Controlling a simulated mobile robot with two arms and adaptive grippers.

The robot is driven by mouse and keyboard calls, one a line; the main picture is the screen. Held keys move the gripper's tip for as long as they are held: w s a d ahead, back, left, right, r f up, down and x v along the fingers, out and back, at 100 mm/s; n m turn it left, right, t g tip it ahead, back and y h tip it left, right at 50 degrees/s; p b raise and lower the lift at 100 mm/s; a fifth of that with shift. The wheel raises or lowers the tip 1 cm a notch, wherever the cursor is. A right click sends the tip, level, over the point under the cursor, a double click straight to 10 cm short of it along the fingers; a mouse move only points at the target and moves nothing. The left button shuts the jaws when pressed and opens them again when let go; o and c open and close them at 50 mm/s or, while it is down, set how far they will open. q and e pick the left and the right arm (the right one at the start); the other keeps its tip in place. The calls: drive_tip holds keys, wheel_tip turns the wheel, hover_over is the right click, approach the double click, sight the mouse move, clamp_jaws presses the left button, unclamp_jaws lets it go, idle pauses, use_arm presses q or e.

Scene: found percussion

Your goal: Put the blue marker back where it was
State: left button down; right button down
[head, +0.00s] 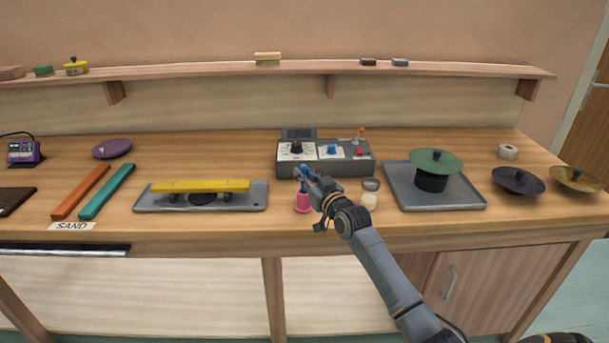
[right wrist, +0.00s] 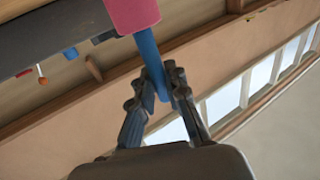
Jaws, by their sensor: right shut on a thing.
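The blue marker (right wrist: 148,50) runs between the two fingers of my right gripper (right wrist: 158,88) in the right wrist view. My right gripper (head: 312,181) is shut on it, and blue also shows at the fingertips in the head view. A pink holder (head: 303,203) stands on the workbench just below the gripper. In the right wrist view the pink holder (right wrist: 132,12) meets the marker's far end. I cannot tell how deep the marker sits in it, or whether it only overlaps it. My left gripper is not in view.
A grey control box (head: 345,168) with knobs stands close behind the gripper. A small cream pot (head: 369,201) and a grey tin (head: 371,184) are just right. A tray with a yellow bar (head: 200,186) lies left; a tray with a green disc (head: 437,161) lies right.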

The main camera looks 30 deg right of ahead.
drive_tip(key=c, duration=1.3)
unclamp_jaws()
drive_tip(key=shift+c, duration=0.2)
drive_tip(key=s+a, duration=0.1)
drive_tip(key=s, duration=1.1)
drive_tip(key=shift+b, duration=0.45)
